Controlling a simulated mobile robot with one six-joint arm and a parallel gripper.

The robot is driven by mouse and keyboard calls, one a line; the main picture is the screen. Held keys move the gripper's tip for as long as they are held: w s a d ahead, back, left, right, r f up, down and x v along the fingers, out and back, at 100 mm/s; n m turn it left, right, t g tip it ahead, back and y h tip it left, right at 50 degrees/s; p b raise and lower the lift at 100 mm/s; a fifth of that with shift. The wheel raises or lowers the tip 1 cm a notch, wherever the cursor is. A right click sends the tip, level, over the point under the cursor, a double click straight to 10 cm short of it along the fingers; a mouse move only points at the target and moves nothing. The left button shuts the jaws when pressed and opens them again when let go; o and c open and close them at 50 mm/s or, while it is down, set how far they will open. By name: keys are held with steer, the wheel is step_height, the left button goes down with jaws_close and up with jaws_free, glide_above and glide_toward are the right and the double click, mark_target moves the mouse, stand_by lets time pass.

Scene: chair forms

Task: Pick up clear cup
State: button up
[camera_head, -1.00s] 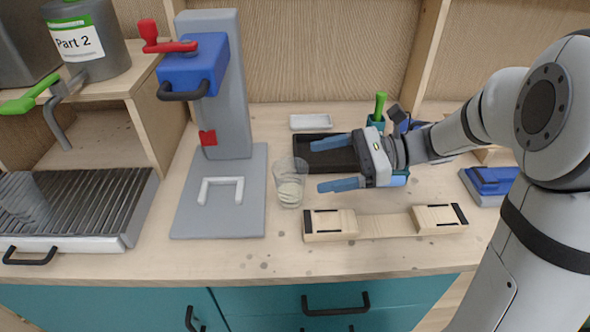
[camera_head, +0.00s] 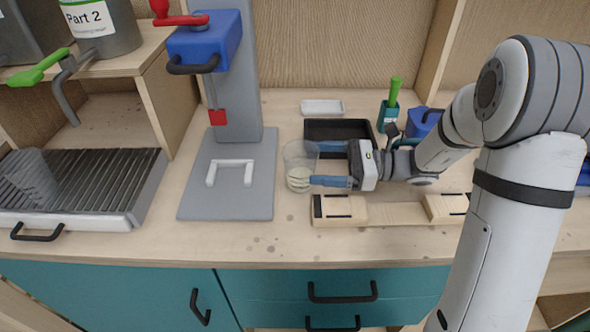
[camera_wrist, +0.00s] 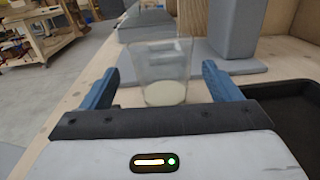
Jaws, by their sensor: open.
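The clear cup (camera_head: 297,168) stands upright on the wooden counter, just right of the grey press base, with pale contents at its bottom. In the wrist view the clear cup (camera_wrist: 162,72) stands ahead of my gripper, between the lines of the two blue fingers. My gripper (camera_head: 318,164) is open and low over the counter, with its fingertips at the cup's right side. In the wrist view my gripper (camera_wrist: 158,85) is open, one finger on each side of the cup. I cannot tell whether either finger touches it. Another clear cup (camera_head: 32,178) stands on the slatted tray at the left.
The grey press (camera_head: 232,172) with a blue head stands left of the cup. A black tray (camera_head: 338,126) lies behind my gripper, and a wooden block fixture (camera_head: 390,212) in front of it. A white dish (camera_head: 322,107) is at the back. The counter's front strip is clear.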

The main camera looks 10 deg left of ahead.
mark_target(286, 161)
steer(key=a, duration=0.3)
steer(key=s+a, duration=0.1)
steer(key=a, duration=0.1)
steer(key=c, duration=0.8)
steer(key=shift+c, duration=0.2)
